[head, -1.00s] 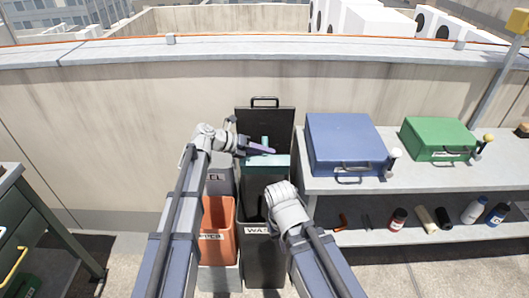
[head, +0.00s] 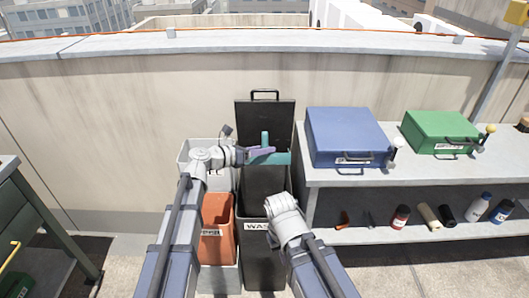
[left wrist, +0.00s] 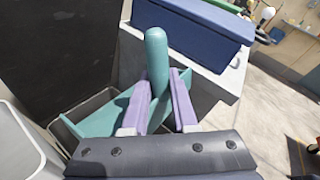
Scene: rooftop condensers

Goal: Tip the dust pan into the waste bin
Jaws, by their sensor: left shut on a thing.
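The teal dust pan (head: 280,158) is over the open mouth of the dark grey waste bin (head: 264,262), whose front label is partly hidden. The bin's black lid (head: 265,115) stands up at the back. My left gripper (head: 261,152) has its purple fingers shut on the pan's handle. In the left wrist view the handle (left wrist: 157,55) stands up between the fingers (left wrist: 159,100), and the pan body (left wrist: 100,120) lies below, partly hidden. Any dust in the pan is not visible. My right arm's wrist is in front of the bin; its gripper fingers do not show.
An orange bin (head: 217,215) and a pale grey bin (head: 188,153) stand left of the waste bin. A shelf (head: 420,172) on the right holds a blue case (head: 345,135) and a green case (head: 438,130), with several bottles below. A dark cabinet (head: 30,215) is at the left.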

